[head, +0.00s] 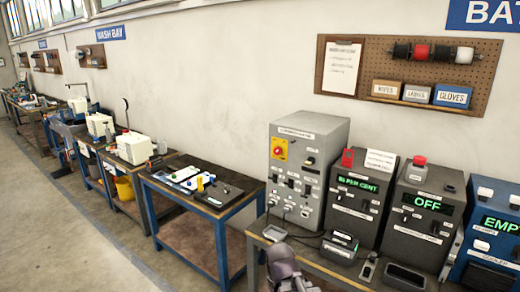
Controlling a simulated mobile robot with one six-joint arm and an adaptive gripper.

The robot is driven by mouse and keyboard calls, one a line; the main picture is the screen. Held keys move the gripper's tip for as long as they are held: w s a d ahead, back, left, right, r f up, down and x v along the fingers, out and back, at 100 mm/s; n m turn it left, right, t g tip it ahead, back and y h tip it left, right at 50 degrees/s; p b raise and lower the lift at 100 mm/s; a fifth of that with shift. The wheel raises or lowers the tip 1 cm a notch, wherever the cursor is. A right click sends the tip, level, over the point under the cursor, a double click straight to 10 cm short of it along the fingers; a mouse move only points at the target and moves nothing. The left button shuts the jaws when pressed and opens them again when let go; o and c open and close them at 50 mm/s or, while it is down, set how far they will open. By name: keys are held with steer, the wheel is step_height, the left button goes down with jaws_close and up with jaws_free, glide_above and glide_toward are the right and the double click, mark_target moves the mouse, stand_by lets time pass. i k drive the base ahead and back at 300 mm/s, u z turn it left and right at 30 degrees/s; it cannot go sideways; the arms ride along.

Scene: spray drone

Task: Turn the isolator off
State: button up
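The isolator looks to be the red rotary knob on a yellow plate (279,148), at the upper left of the front of a tall grey cabinet (312,130). The cabinet stands on a bench at right of centre. The knob is too small to read its position. Below and beside it are several small labelled switches and sockets. A rounded grey part at the bottom edge looks like a piece of my arm, in front of the bench. No gripper fingers can be made out, and nothing touches the isolator.
Right of the cabinet stand a dark unit with a green display (360,190), another reading OFF (423,205), and a blue unit (492,235) cut by the edge. Small trays lie in front. A blue-framed table (205,190) stands left. Open floor (75,240) lies at lower left.

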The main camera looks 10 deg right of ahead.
mark_target(277, 151)
steer(key=u, duration=0.15)
steer(key=i, duration=0.85)
